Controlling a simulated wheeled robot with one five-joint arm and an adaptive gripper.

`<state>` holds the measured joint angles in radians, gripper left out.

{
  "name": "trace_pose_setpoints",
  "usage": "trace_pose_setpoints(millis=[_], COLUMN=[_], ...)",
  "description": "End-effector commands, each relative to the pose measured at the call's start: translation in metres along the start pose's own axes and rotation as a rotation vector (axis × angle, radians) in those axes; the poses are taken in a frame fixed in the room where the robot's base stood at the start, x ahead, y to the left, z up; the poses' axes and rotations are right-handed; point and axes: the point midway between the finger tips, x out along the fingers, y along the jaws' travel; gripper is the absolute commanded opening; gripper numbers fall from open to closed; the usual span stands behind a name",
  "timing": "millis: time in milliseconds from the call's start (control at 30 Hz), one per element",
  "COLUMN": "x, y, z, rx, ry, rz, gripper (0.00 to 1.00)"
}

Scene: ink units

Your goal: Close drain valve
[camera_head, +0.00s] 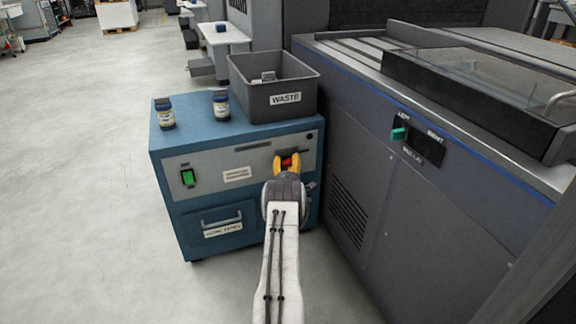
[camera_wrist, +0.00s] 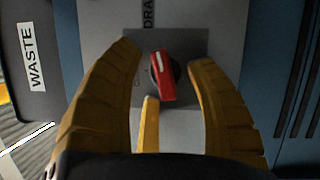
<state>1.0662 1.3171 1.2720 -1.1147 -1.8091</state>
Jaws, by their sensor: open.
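The drain valve is a red handle (camera_wrist: 162,78) with a white mark, on a round dark base on a grey plate. In the wrist view it lies nearly upright, tilted slightly. Lettering beginning "DRA" shows above it. In the head view a bit of the red handle (camera_head: 288,161) shows on the blue cabinet's front panel, mostly hidden by my gripper (camera_head: 289,157). My gripper's yellow fingers (camera_wrist: 165,58) are open, one on each side of the handle, with a third finger below it. I see gaps beside the handle; I cannot tell whether the third finger touches it.
The blue cabinet (camera_head: 188,137) carries a grey WASTE bin (camera_head: 296,109) and two labelled jars (camera_head: 164,113) (camera_head: 221,104). Its front has a green switch (camera_head: 188,177) and a drawer handle (camera_head: 221,221). A large grey machine (camera_head: 366,160) stands close on the right. The floor at left is clear.

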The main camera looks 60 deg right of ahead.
Motion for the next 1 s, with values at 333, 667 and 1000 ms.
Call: trace_pose_setpoints(millis=[333, 667, 1000], x=[0.0017, 0.0016, 0.0016], y=[0.0005, 0.0005, 0.0003], z=[0.0001, 0.0001, 0.0004], rx=[0.0, 0.0, 0.0], ry=[0.0, 0.0, -0.001], rz=[0.001, 0.001, 0.001], gripper=[0.5, 0.25, 0.0])
